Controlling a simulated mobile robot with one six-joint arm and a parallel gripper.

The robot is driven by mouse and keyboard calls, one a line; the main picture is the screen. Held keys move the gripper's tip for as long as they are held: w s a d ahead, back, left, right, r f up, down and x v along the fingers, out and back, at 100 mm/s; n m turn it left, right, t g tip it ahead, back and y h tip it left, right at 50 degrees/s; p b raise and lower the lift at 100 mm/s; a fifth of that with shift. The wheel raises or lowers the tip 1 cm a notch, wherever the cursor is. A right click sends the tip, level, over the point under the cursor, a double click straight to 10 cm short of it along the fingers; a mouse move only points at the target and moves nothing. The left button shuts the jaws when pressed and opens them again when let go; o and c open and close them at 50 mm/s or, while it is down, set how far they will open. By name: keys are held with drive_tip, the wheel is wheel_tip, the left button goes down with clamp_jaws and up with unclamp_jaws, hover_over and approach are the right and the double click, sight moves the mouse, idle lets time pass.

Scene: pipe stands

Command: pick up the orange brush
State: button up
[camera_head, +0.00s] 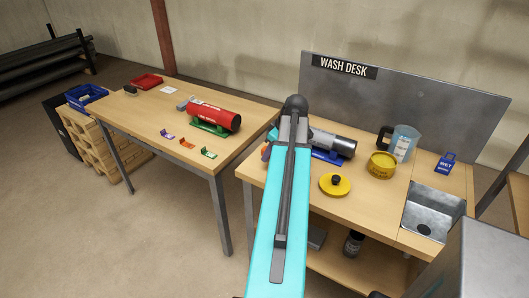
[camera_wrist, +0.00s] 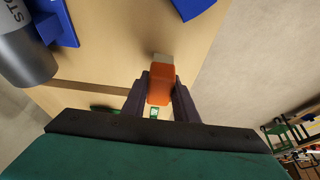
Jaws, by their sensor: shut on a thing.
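The orange brush (camera_wrist: 160,87) is between the two dark fingers of my gripper (camera_wrist: 162,88) in the wrist view, with a pale block-like end sticking out beyond the fingertips. My gripper is shut on it. In the head view a small orange patch (camera_head: 266,151) shows at the left edge of the wash desk, beside my arm; my arm hides most of the gripper there. I cannot tell whether the brush touches the desk top.
A grey cylinder (camera_head: 332,142) lies in a blue stand right of my arm. A yellow lid (camera_head: 334,187), yellow tin (camera_head: 381,165), clear jug (camera_head: 404,143) and sink (camera_head: 431,213) are further right. A red cylinder (camera_head: 214,116) lies on the left table.

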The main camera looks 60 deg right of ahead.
drive_tip(key=s+a+b, duration=0.1)
drive_tip(key=s, duration=0.2)
drive_tip(key=s+a, duration=0.2)
drive_tip(key=s, duration=0.2)
drive_tip(key=s+a+r+b, duration=0.1)
drive_tip(key=s, duration=0.2)
drive_tip(key=shift+s+a+b, duration=0.2)
drive_tip(key=shift+a+b, duration=0.15)
drive_tip(key=shift+a, duration=0.05)
drive_tip(key=o, duration=0.4)
drive_tip(key=shift+c, duration=1.4)
drive_tip(key=w+a+r, duration=0.2)
drive_tip(key=w+a, duration=0.8)
drive_tip(key=w, duration=0.5)
drive_tip(key=w+a+r, duration=0.2)
drive_tip(key=w+a, duration=0.7)
drive_tip(key=w, duration=0.6)
drive_tip(key=w+a+r, duration=0.1)
drive_tip(key=w+a, duration=0.3)
drive_tip(key=a, duration=0.7)
drive_tip(key=w+a+r, duration=0.2)
drive_tip(key=w+a, duration=0.2)
drive_tip(key=a, duration=0.7)
drive_tip(key=w+a+r, duration=0.1)
drive_tip(key=w+a, duration=0.4)
drive_tip(key=a, duration=0.5)
drive_tip(key=shift+a+r, duration=0.3)
drive_tip(key=shift+a, duration=0.1)
